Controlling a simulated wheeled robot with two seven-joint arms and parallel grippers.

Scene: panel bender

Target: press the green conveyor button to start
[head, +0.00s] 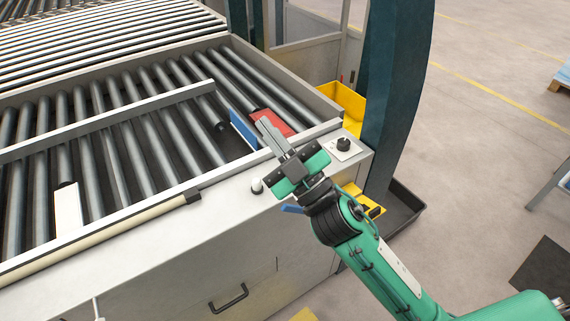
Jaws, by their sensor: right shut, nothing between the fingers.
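My right gripper (265,122) is shut and empty. Its arm comes in from the lower right, and its fingers point up and left over the front edge of the roller conveyor (150,218). No green button can be made out; the gripper covers part of the machine's front ledge. A pale round knob (257,186) stands on the ledge just left of the gripper. A black knob on a white plate (343,146) sits right of the gripper. My left gripper is not in view.
A red block (272,123) and a blue plate (242,130) are at the rollers close to the fingertips. A dark blue post (396,90) rises right of the conveyor, with a yellow bin (345,102) beside it. Open floor (480,160) lies to the right.

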